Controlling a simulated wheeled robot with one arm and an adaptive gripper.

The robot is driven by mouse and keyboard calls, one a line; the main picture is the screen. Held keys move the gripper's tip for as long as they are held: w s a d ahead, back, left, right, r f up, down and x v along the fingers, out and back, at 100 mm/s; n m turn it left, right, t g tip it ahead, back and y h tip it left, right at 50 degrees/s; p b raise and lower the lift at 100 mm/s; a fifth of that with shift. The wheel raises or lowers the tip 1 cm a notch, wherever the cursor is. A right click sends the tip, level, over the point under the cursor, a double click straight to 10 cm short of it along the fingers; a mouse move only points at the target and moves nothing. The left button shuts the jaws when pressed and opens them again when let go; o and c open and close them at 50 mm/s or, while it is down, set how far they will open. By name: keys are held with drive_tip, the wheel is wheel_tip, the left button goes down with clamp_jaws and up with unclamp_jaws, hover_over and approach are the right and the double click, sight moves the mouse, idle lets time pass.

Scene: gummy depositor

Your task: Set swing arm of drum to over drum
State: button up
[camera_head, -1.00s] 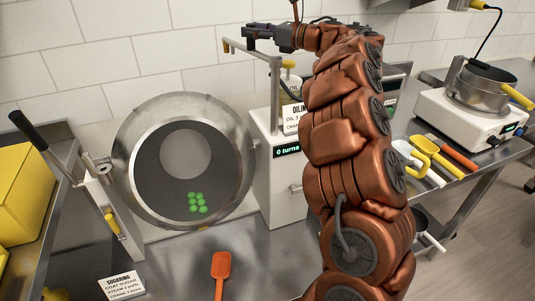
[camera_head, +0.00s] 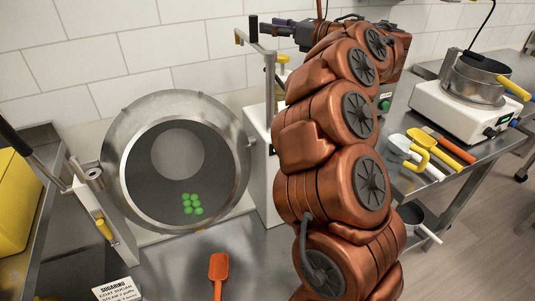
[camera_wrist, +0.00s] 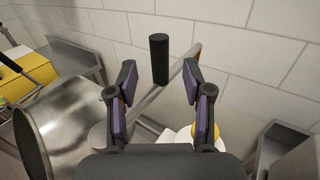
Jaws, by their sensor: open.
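The drum (camera_head: 125,150) is a tilted steel bowl with a dark inside and several green gummies (camera_head: 192,204) low in it. Its rim also shows at left in the wrist view (camera_wrist: 35,125). The metal swing arm (camera_head: 262,48) sits atop a post right of and behind the drum. It has a yellow tip (camera_head: 238,38) and an upright black handle (camera_head: 253,29). In the wrist view the handle (camera_wrist: 159,58) stands ahead, between the lines of my gripper's open fingers (camera_wrist: 159,80), with visible gaps on both sides. In the head view my gripper (camera_head: 270,27) is right of the handle.
A white oiling unit (camera_head: 262,165) stands right of the drum, partly hidden by my arm. A lever with a black grip (camera_head: 15,138) and a yellow bin (camera_head: 15,205) are at left. An orange scraper (camera_head: 218,268) lies in front. A pot (camera_head: 475,80) stands at right.

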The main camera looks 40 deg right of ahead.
drive_tip(key=s+d+r+m+g+h+p, duration=0.1)
drive_tip(key=s+d+r+m+h, duration=0.3)
drive_tip(key=m+h, duration=0.6)
drive_tip(key=w+d+r+m+h+p, duration=0.1)
drive_tip(key=r+m+h, duration=0.55)
drive_tip(key=m, duration=0.75)
drive_tip(key=s+a+f+m+g+y, duration=0.2)
drive_tip(key=s+a+f+m+g, duration=0.2)
drive_tip(key=a+f, duration=0.4)
drive_tip(key=s+a+f+m+g+y+p, duration=0.1)
drive_tip(key=s+a+f+m+g, duration=0.3)
drive_tip(key=f, duration=0.8)
drive_tip(key=s+a+f+m+g+y+p, duration=0.1)
drive_tip(key=s+a+f+m+g+y, duration=0.3)
drive_tip(key=s+a+f, duration=0.6)
drive_tip(key=a+m, duration=0.1)
drive_tip(key=m, duration=0.1)
drive_tip(key=shift+a+f+m, duration=0.15)
drive_tip(key=shift+a+m, duration=0.25)
